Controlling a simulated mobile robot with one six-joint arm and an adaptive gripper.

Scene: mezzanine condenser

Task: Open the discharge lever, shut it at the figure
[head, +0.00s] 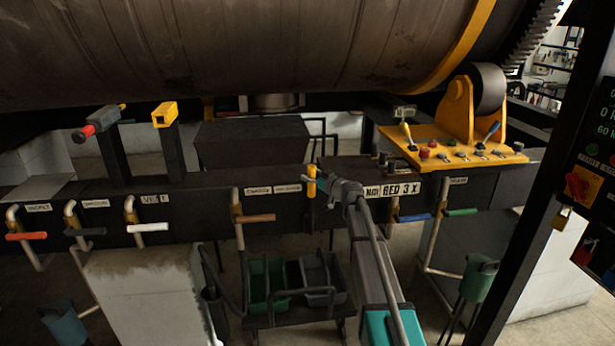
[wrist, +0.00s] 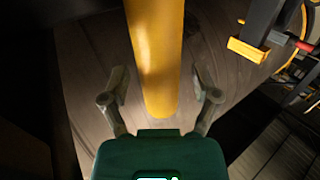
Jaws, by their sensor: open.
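A short yellow upright lever (head: 311,188) stands at the front of the dark rail, left of the "BED 3" label; I take it for the discharge lever, though its own label is not readable. In the wrist view a yellow bar (wrist: 153,50) comes down from the top and ends between my fingers. My gripper (head: 322,180) is at the lever, coming from the lower right. In the wrist view my gripper (wrist: 160,92) is open, one finger on each side of the bar, with gaps showing. A dark panel (head: 597,120) at the right edge shows green digits, partly cut off.
Pipes with coloured handles line the rail: orange (head: 25,236), white (head: 148,227), brown (head: 258,218), blue (head: 415,217) and green (head: 460,212). A yellow control console (head: 455,150) stands right. A big drum (head: 230,45) hangs above. Green (head: 266,285) and grey (head: 318,280) bins sit below.

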